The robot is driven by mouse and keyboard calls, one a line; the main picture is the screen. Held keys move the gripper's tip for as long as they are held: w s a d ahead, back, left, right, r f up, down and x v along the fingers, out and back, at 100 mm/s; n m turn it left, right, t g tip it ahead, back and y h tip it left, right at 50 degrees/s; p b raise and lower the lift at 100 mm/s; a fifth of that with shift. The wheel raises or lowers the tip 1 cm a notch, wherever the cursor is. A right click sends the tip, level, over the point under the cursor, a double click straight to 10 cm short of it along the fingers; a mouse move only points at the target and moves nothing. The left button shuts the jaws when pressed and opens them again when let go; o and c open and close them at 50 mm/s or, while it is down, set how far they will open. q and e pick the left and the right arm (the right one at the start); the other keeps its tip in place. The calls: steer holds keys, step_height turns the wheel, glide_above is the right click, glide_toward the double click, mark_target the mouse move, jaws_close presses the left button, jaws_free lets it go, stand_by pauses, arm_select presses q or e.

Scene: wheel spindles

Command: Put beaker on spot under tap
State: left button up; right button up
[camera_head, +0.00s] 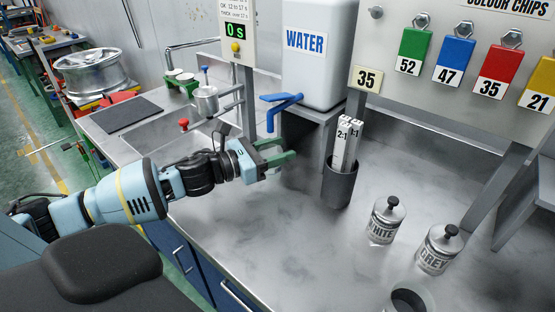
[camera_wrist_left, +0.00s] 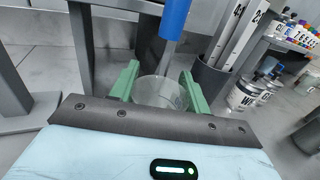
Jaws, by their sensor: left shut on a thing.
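My left gripper (camera_head: 277,156) reaches in from the left over the steel counter, below the blue tap (camera_head: 282,99). Its green fingers (camera_wrist_left: 160,88) are shut on a clear beaker (camera_wrist_left: 158,93), whose round rim shows between them in the left wrist view. The beaker is hard to make out in the head view. The spot under the tap is hidden. My right gripper is not in view.
A white water tank (camera_head: 318,70) stands on a steel stand behind the tap. A dark holder with mixing sticks (camera_head: 340,185) stands close right of the gripper. White and grey tins (camera_head: 385,220) stand further right. The middle front counter (camera_head: 270,240) is clear.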

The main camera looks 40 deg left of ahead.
arm_select(q)
steer(key=shift+w+a+f, duration=0.15)
steer(key=shift+w+f, duration=0.05)
steer(key=shift+w, duration=0.15)
steer(key=shift+f, duration=1.55)
steer(key=shift+f, duration=0.1)
steer(key=shift+f, duration=0.15)
steer(key=o, duration=1)
steer(key=shift+o, duration=0.2)
steer(key=shift+r, duration=0.2)
